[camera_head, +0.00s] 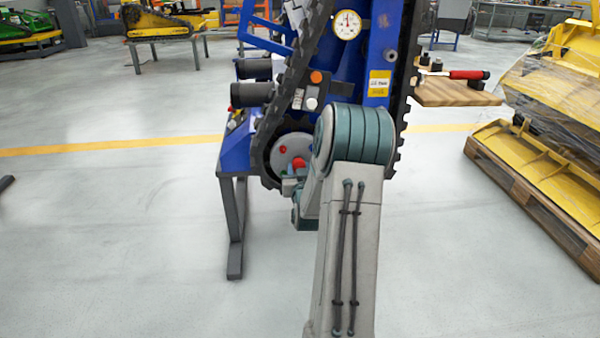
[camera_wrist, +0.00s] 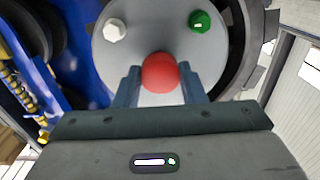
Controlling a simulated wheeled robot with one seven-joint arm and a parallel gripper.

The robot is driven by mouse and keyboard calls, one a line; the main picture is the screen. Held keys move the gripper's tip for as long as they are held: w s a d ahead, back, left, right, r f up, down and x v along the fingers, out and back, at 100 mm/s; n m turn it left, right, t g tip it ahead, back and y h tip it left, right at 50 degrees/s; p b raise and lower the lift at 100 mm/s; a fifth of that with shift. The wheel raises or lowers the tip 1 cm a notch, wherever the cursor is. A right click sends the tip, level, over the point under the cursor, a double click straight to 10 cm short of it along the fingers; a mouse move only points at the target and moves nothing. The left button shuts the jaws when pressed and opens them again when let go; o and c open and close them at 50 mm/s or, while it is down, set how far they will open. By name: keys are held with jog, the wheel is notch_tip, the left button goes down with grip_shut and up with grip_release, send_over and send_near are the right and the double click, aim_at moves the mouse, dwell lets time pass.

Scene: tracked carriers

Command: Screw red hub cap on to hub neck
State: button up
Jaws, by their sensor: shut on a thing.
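The red hub cap (camera_wrist: 160,73) sits between the two fingers of my gripper (camera_wrist: 161,82) in the wrist view, in front of the grey hub disc (camera_wrist: 135,45). My gripper is shut on it. The hub neck is hidden behind the cap, so I cannot tell how the two meet. A white cap (camera_wrist: 115,30) and a green cap (camera_wrist: 200,21) are on the disc above it. In the head view, the red cap (camera_head: 299,163) shows at the disc (camera_head: 288,150), partly covered by my arm. A smaller red part (camera_head: 283,150) is on the disc too.
The disc lies inside a black toothed track (camera_head: 268,130) on a blue carrier (camera_head: 378,50) with a gauge (camera_head: 347,24). A wooden board (camera_head: 450,92) with a red-handled tool (camera_head: 468,74) is at right. A pallet (camera_head: 540,190) stands farther right.

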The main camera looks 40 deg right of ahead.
jog(key=shift+w+d, duration=0.25)
jog(key=shift+w, duration=0.2)
jog(key=o, duration=1)
jog(key=shift+s, duration=0.1)
jog(key=p+v, duration=0.2)
jog(key=v, duration=1.1)
jog(key=shift+s, duration=0.35)
jog(key=shift+a, duration=0.15)
